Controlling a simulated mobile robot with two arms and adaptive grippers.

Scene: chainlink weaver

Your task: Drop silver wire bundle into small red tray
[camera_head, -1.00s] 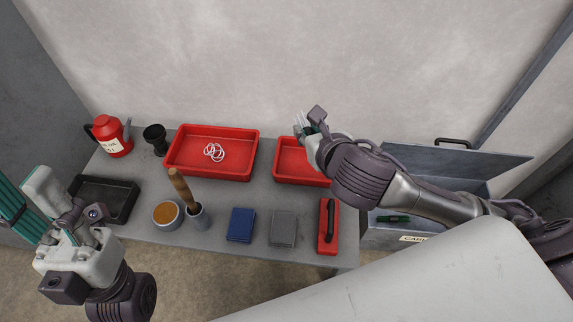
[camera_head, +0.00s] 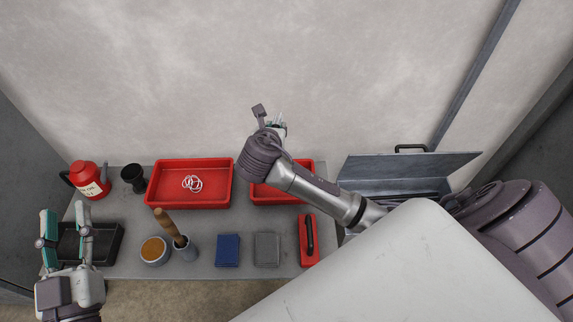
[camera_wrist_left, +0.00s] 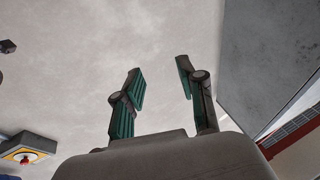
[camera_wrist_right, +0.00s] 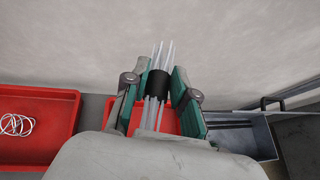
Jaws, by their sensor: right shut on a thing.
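The silver wire bundle (camera_wrist_right: 157,84) is several thin rods in a black band. In the right wrist view it stands roughly upright between my right gripper's fingers (camera_wrist_right: 158,92), which are shut on it. In the head view, my right gripper (camera_head: 277,124) is high over the back of the small red tray (camera_head: 276,198), partly hidden by my arm. Part of the tray also shows behind the fingers in the right wrist view. My left gripper (camera_head: 66,226) is at the left end of the bench by a black tray. Its fingers stand apart and empty in the left wrist view (camera_wrist_left: 158,92).
A large red tray (camera_head: 190,204) with white rings stands left of the small one. An open grey metal box (camera_head: 400,180) is at the right. The wall is close behind.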

